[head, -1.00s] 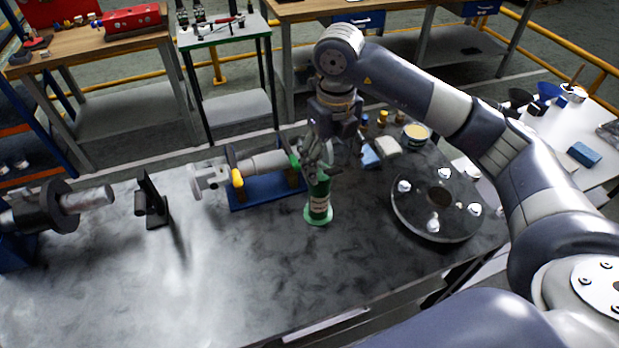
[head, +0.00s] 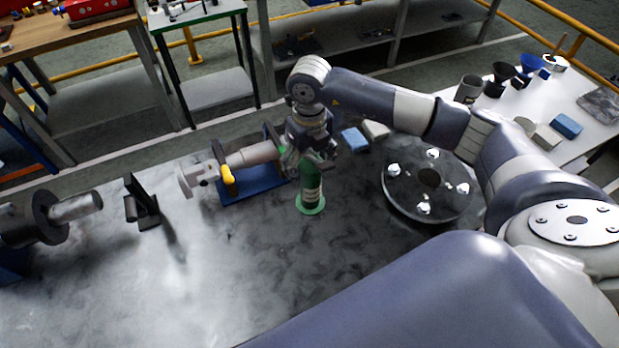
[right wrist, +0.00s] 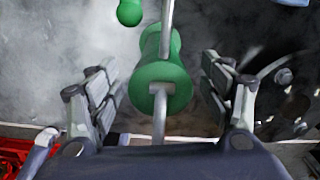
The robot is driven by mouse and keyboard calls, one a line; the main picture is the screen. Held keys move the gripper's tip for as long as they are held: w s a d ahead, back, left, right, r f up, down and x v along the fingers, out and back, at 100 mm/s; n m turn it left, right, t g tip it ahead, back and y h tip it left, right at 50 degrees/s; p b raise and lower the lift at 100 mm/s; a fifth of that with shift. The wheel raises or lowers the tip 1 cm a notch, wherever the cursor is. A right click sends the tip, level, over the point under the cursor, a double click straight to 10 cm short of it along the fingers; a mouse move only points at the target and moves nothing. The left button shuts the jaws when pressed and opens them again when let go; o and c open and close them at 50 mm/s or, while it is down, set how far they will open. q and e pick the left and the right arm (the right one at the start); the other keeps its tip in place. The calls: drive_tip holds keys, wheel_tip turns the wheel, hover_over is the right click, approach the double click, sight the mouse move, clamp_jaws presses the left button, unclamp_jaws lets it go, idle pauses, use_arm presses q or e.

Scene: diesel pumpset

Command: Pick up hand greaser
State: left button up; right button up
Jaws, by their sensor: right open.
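In the right wrist view the right gripper (right wrist: 168,88) is open, with one finger on each side of the greaser and visible gaps to both. My left gripper is not in view.
A blue stand (head: 252,187) with a grey cylindrical part is close left of the greaser. A round dark flange with bolts (head: 427,187) lies to the right. A black bracket (head: 141,203) and a dark shaft part (head: 40,217) are at left. The front tabletop is clear.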

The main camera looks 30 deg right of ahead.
wheel_tip(320, 180, down, 2)
drive_tip(key=shift+s+f, duration=0.1)
drive_tip(key=shift+s, duration=0.05)
drive_tip(key=c, duration=0.4)
clamp_jaws()
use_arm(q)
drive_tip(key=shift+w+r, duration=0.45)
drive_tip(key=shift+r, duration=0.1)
use_arm(e)
drive_tip(key=shift+w, duration=0.2)
